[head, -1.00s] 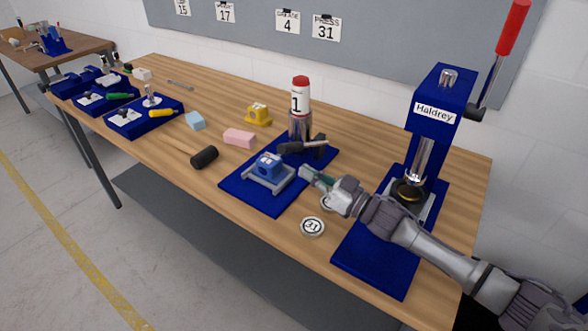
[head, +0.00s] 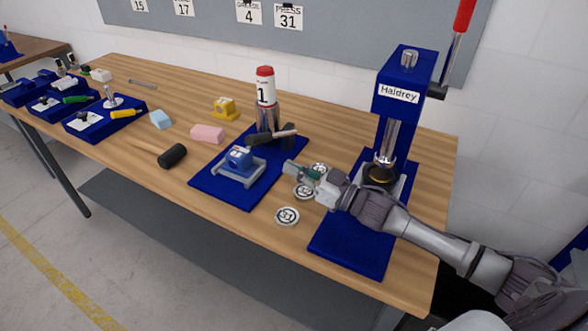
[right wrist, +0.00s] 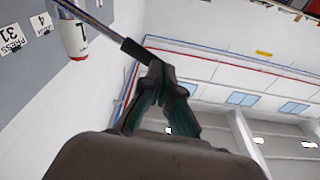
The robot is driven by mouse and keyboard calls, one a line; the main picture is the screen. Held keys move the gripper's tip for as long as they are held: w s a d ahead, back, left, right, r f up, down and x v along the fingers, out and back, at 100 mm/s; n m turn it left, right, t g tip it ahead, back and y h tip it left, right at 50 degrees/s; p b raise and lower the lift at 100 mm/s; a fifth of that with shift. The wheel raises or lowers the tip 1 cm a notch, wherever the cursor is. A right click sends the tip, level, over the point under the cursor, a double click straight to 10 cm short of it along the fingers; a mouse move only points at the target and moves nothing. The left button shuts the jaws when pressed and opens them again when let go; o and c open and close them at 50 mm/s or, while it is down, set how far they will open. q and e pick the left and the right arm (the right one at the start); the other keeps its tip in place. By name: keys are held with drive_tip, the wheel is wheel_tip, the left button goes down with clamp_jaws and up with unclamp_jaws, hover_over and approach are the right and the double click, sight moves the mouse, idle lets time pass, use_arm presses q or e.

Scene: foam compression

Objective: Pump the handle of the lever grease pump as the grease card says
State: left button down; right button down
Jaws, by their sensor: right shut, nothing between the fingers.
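The lever grease pump (head: 266,118) stands upright at the back of a blue mat (head: 230,195), with a red-capped white tube marked 1. Its dark handle (head: 272,136) sticks out to the side, low on the pump. The grease card (head: 249,13), on the wall board, reads 4. My right gripper (head: 288,167) is shut and empty, in front of and below the handle's right end. In the right wrist view, the gripper (right wrist: 158,70) overlaps the handle's black grip (right wrist: 138,51); I cannot tell whether they touch. My left gripper is out of view.
A blue block on a grey stand (head: 239,165) sits close left of my right gripper. Round number discs (head: 287,217) lie near my wrist. The blue Haldrey press (head: 400,90) stands right, behind my forearm. A black cylinder (head: 172,156) and pink block (head: 208,133) lie left.

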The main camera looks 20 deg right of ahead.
drive_tip(key=w+d+r+m+h+b, duration=0.1)
drive_tip(key=w+d+r+m+b, duration=0.1)
drive_tip(key=r, duration=0.6)
drive_tip(key=d+m+b, duration=0.1)
drive_tip(key=m, duration=0.1)
drive_tip(key=shift+w+d+r+m, duration=0.2)
drive_tip(key=shift+w+m, duration=0.05)
drive_tip(key=shift+m, duration=0.15)
drive_tip(key=r+p, duration=0.2)
drive_tip(key=p, duration=0.2)
hover_over(267, 134)
drive_tip(key=shift+f, duration=0.25)
drive_tip(key=f, duration=0.1)
drive_tip(key=s+f, duration=0.1)
drive_tip(key=f, duration=0.1)
drive_tip(key=shift+s+a+f, duration=0.3)
drive_tip(key=shift+s+f, duration=0.1)
